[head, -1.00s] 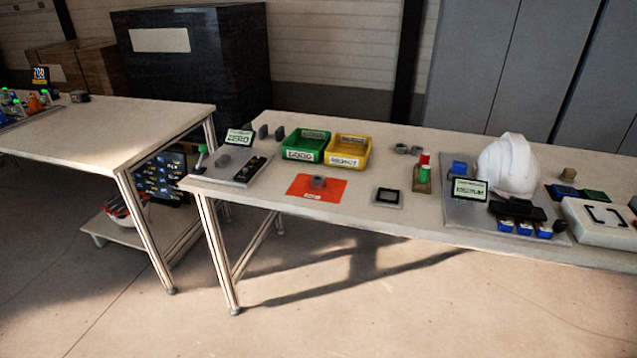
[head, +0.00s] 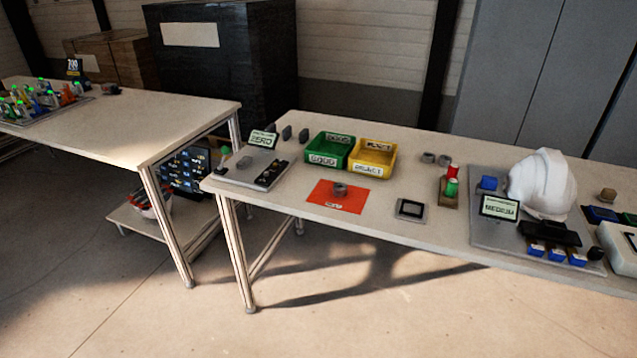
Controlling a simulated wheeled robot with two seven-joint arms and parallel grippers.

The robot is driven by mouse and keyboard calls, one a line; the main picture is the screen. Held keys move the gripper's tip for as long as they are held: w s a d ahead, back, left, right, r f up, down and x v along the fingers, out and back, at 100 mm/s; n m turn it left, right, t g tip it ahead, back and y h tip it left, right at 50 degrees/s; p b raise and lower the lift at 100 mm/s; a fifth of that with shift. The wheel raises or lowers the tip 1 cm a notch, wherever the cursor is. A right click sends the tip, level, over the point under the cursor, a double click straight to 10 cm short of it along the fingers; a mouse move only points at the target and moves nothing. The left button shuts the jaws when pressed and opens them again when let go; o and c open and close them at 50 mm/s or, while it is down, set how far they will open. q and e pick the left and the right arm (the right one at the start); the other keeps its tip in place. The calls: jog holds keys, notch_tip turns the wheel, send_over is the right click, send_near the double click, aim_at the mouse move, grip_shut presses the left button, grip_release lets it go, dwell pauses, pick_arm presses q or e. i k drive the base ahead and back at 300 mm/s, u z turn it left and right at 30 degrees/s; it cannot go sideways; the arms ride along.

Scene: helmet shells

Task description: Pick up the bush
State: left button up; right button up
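A small grey ring-like part, which looks like a bush (head: 340,189), sits on the orange mat (head: 322,203) near the front edge of the right-hand table. Two more small grey ring-like parts (head: 428,158) stand farther back, right of the yellow bin. I cannot tell which of these the task means. Neither of my grippers is in view.
The long table (head: 400,262) holds a green bin (head: 313,160), a yellow bin (head: 390,172), a dark square pad (head: 411,209), red and green cylinders (head: 452,180) and a white helmet (head: 535,180). Another table (head: 130,122) stands left. Open floor (head: 390,315) lies in front.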

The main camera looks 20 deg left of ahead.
aim_at(340, 189)
jog(key=u, duration=0.4)
jog(key=i, duration=0.9)
jog(key=z, duration=0.05)
